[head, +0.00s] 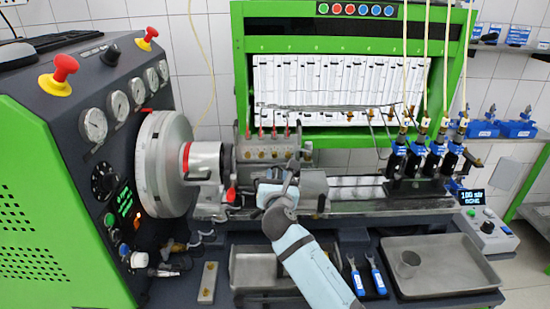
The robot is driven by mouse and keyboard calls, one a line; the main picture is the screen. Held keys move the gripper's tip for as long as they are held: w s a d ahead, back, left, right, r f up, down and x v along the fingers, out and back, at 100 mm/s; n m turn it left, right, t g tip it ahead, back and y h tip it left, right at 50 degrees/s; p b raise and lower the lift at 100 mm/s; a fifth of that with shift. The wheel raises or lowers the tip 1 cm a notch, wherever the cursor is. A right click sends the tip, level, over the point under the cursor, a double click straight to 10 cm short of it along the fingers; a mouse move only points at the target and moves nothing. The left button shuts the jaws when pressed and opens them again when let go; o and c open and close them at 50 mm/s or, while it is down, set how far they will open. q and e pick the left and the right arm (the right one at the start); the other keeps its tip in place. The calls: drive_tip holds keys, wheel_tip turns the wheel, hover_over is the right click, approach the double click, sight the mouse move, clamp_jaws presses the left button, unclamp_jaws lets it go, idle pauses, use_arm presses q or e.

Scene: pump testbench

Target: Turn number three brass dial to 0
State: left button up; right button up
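Several small brass fittings show on top of the blue-and-black injectors at the right, among them a brass piece (443,126). Other small brass pieces (371,113) sit along the lower edge of the white gauge panel. They are too small for me to read any number or setting, and I cannot tell which is dial number three. My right gripper (279,184) is over the middle of the bench, in front of the grey pump block (262,152) and left of the injectors. Its fingers are small and partly hidden, so I cannot tell whether they are open. My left gripper is not in view.
A dark console with gauges (93,125) and red knobs stands left, beside a big grey flywheel (165,163). A small display box (485,222) stands at the right.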

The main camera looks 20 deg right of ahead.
sight(275, 157)
drive_tip(key=x, duration=1)
drive_tip(key=shift+p, duration=0.35)
clamp_jaws()
